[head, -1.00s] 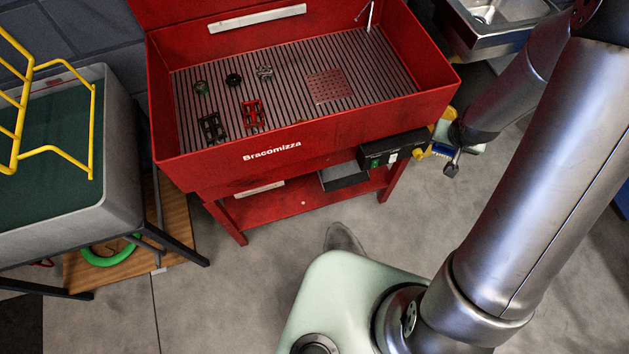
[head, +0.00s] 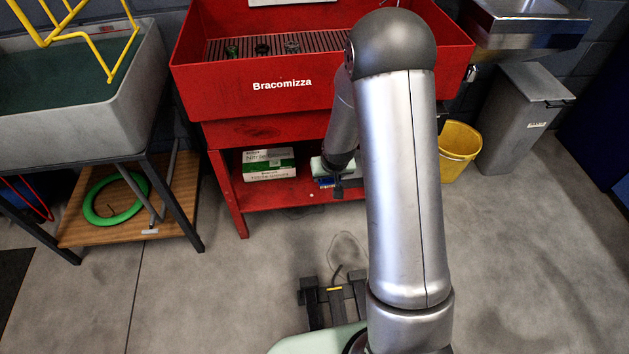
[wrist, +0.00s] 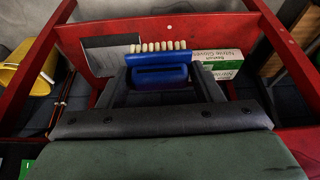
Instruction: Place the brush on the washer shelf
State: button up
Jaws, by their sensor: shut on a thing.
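The blue brush (wrist: 158,60) with pale bristles is held between the two dark fingers of my gripper (wrist: 160,78) in the wrist view. Its bristles point away from my gripper. The red washer shelf (wrist: 190,24) lies beyond and around the brush. In the head view, my gripper (head: 338,184) is at the front of the lower washer shelf (head: 276,196), below the red basin. A bit of the blue brush (head: 325,182) shows there, partly hidden by my arm. I cannot tell whether the brush touches the shelf.
Glove boxes (head: 268,163) stand on the shelf left of my gripper and close to the brush in the wrist view (wrist: 222,62). Red legs frame the shelf opening. A yellow bucket (head: 459,150) and grey bin (head: 520,115) stand right. Shelf front between left leg and gripper is clear.

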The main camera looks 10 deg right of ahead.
jog(key=s+d+f+b+x, duration=0.1)
jog(key=s+b+x, duration=0.1)
jog(key=b+x, duration=1.05)
jog(key=w+f+b, duration=0.1)
jog(key=w+f, duration=0.3)
jog(key=w+f+b, duration=0.1)
jog(key=w+f, duration=0.2)
jog(key=w, duration=0.2)
jog(key=w+d+f+b, duration=0.1)
jog(key=w+f, duration=0.3)
jog(key=w, duration=0.1)
jog(key=shift+w+d+f+b, duration=0.1)
jog(key=shift+f+b, duration=0.2)
jog(key=shift+b, duration=0.05)
jog(key=shift+w+f, duration=0.15)
jog(key=shift+f, duration=0.05)
jog(key=shift+w+f+b, duration=0.15)
jog(key=shift+f+b, duration=0.6)
jog(key=shift+f, duration=0.8)
jog(key=shift+f, duration=0.15)
jog(key=o, duration=1)
jog(key=shift+c, duration=0.2)
